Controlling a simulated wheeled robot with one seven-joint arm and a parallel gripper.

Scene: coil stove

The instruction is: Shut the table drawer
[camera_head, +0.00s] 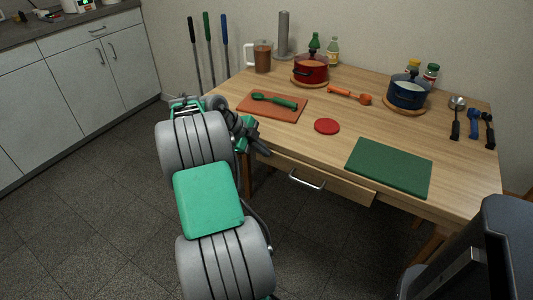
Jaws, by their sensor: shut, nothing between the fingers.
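The wooden table (330,137) stands at the right, with its drawer (342,189) under the front edge. The drawer front stands a little out from under the tabletop, so it looks slightly open. Its silver bar handle (307,181) is in the middle of the front. My gripper (264,151) is shut and empty, at the table's front left edge near the left end of the drawer. My arm hides part of the table's left side. I cannot tell whether the fingers touch the drawer or table.
On the tabletop are an orange board (272,112), a red pot (311,70), a blue pot (407,94), a red disc (326,126) and a green board (389,167). A dark object (480,255) stands at the lower right. The floor before the drawer looks clear.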

